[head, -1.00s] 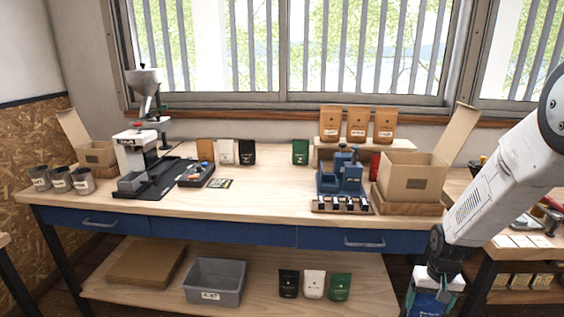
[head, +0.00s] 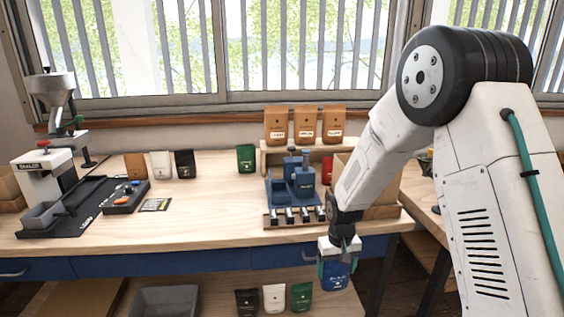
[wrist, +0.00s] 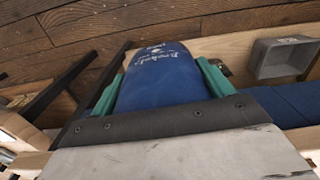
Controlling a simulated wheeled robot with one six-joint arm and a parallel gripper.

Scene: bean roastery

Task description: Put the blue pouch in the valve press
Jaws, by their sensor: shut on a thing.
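The blue pouch (head: 336,277) hangs upright in my gripper (head: 338,262), in front of the bench's front edge and below the bench top. In the wrist view the blue pouch (wrist: 160,75) shows white print and sits between the two green fingers of my gripper (wrist: 158,85), which are shut on its sides. The blue valve press (head: 291,180) stands on the bench, above and a little left of my gripper in the head view. Its far right side is close to my arm in the picture.
A cardboard box (head: 382,192) is partly hidden by my arm. A grey bin (wrist: 283,58) sits below.

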